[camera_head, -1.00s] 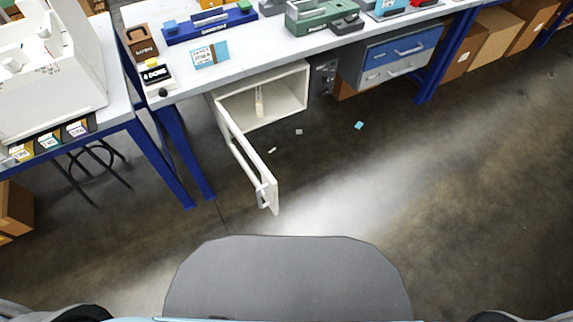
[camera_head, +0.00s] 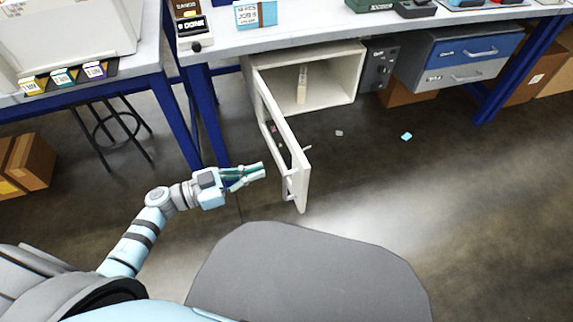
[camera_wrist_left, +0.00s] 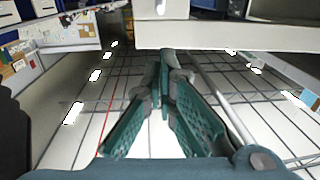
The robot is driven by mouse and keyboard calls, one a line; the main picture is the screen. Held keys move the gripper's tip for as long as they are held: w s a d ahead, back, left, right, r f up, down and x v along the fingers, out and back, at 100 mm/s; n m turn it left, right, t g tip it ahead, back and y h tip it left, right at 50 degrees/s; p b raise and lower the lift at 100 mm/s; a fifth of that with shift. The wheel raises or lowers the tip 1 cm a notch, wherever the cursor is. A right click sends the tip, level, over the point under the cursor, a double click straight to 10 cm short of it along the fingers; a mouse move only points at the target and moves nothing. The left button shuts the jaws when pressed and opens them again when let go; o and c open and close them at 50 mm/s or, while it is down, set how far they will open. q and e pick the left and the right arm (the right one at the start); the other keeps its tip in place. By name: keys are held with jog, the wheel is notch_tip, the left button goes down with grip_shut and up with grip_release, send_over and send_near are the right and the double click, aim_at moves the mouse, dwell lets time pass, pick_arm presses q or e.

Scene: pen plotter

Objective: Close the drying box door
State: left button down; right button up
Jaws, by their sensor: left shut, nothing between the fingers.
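The drying box (camera_head: 345,52) is a white open-fronted box under the bench. Its white-framed door (camera_head: 303,165) stands wide open, hinged at the box's left side and swung out toward me. A handle (camera_head: 289,183) sits near the door's free end. My left gripper (camera_head: 262,171) is left of the door's free end, its fingertips pointing at the door with a small gap showing. In the left wrist view its green fingers (camera_wrist_left: 166,54) come together at the tips, with nothing seen between them. My right gripper is not in view.
A pale upright item (camera_head: 301,84) stands inside the box. A blue bench leg (camera_head: 203,115) is behind my left arm. A blue and grey drawer unit (camera_head: 460,60) hangs to the right. A stool (camera_head: 108,128) stands at left. The floor right of the door is mostly clear.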

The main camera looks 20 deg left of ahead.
aim_at(298, 159)
pick_arm(q)
jog(key=b+x, duration=0.1)
jog(key=x, duration=0.6)
jog(key=shift+w+d+f+b, duration=0.1)
jog(key=shift+w+d+b, duration=0.2)
jog(key=shift+b, duration=0.1)
jog(key=shift+w+d, duration=0.25)
jog(key=shift+d, duration=0.1)
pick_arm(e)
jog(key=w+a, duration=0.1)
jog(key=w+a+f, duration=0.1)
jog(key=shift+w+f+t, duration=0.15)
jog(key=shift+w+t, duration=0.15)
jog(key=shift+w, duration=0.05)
